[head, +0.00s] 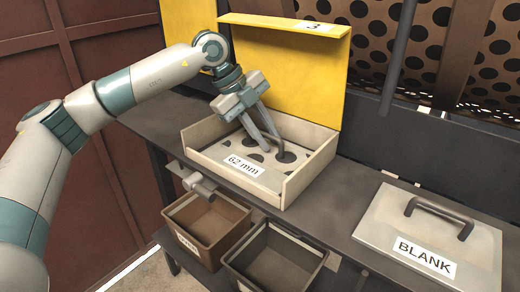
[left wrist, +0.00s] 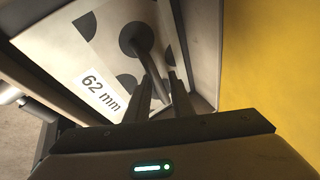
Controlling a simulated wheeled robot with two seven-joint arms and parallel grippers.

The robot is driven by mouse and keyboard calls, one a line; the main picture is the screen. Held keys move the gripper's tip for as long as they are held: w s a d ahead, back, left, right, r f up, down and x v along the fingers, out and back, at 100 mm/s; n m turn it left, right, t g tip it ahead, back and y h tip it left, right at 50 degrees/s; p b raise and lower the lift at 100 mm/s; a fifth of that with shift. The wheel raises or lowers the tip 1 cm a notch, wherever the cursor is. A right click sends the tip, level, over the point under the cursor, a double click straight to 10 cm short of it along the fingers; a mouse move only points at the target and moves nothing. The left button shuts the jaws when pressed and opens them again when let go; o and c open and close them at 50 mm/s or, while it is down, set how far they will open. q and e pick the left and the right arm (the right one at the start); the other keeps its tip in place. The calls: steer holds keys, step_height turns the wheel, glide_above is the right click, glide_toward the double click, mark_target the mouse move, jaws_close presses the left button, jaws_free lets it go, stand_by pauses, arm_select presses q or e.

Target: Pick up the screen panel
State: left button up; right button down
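The screen panel (head: 236,149), a pale plate with dark round holes and a "62 mm" label, lies in an open shallow beige box (head: 297,187). It also shows in the left wrist view (left wrist: 75,62). A dark bar handle (head: 278,138) stands up from the panel. My left gripper (head: 267,146) reaches down into the box. In the left wrist view its fingers (left wrist: 160,76) are apart, with the handle (left wrist: 150,60) running between them; a gap seems to remain. The panel's far part is partly hidden by the gripper. My right gripper is in neither view.
The box's yellow lid (head: 292,70) stands open behind it. A grey plate labelled BLANK (head: 384,230) with a dark handle lies on the bench at right. A brown bin (head: 210,235) and a dark bin (head: 275,261) hang below the bench front. Perforated drum walls (head: 420,60) rise behind.

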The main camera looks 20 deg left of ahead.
mark_target(265, 134)
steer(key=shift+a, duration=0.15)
arm_select(q)
jaws_close()
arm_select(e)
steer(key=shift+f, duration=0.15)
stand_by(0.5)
